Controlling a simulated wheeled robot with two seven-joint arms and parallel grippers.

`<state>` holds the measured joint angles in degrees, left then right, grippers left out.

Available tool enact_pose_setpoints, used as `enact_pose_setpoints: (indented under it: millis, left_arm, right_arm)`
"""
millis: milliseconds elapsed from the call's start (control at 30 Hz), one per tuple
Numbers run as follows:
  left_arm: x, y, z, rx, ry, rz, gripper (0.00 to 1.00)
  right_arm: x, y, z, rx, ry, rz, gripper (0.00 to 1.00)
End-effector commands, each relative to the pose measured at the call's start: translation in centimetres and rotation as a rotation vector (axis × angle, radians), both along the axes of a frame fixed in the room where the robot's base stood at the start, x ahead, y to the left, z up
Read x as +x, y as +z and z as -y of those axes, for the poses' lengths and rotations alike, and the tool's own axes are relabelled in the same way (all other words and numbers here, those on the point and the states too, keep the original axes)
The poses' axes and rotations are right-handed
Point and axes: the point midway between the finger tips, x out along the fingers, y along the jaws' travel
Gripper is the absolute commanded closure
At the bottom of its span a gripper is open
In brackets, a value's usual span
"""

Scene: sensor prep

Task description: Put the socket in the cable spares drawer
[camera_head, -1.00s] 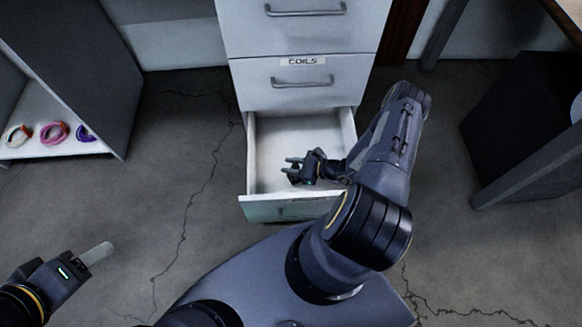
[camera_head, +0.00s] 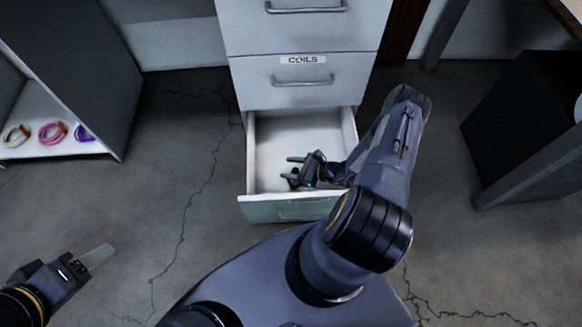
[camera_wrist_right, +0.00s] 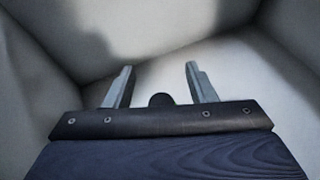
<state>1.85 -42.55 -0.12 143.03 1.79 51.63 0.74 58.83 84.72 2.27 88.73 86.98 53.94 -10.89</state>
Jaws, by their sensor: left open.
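The open drawer (camera_head: 278,150) is the lowest one shown in the white cabinet; it is pulled out, and no label on it can be read. My right gripper (camera_head: 292,169) is inside it, low over the floor, with its fingers spread. In the right wrist view the gripper (camera_wrist_right: 160,85) is open, with clear space inside each finger. A small dark round thing (camera_wrist_right: 160,99), perhaps the socket, shows between the finger bases, partly hidden by the gripper body. I cannot tell whether it rests on the drawer floor. My left gripper (camera_head: 92,262) is open and empty at lower left.
A closed drawer (camera_head: 300,80) labelled COILS is right above the open one. A shelf (camera_head: 50,149) at left holds coloured coils (camera_head: 52,133). A dark cabinet (camera_head: 520,120) stands at right. The floor between the shelf and the drawer is clear.

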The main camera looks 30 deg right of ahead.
Motion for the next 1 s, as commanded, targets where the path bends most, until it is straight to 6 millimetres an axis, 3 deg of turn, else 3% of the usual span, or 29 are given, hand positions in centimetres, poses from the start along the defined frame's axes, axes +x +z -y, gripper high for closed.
enact_pose_setpoints:
  millis: [233,400,800,933,1000]
  left_arm:
    - [0.0,0.1,0.0,0.0,0.0,0.0,0.45]
    - [0.0,2.0,0.0,0.0,0.0,0.0,0.45]
    - [0.0,2.9,0.0,0.0,0.0,0.0,0.45]
    - [0.0,2.9,0.0,0.0,0.0,0.0,0.45]
    - [0.0,2.9,0.0,0.0,0.0,0.0,0.45]
  right_arm:
    - [0.0,0.1,0.0,0.0,0.0,0.0,0.5]
    - [0.0,2.0,0.0,0.0,0.0,0.001,0.5]
    - [-4.9,3.9,4.0,0.0,-0.003,-0.001,0.5]
    - [-5.0,4.8,4.5,-0.012,0.018,0.009,0.5]
    - [-4.3,6.4,4.8,-0.037,0.06,0.031,0.5]
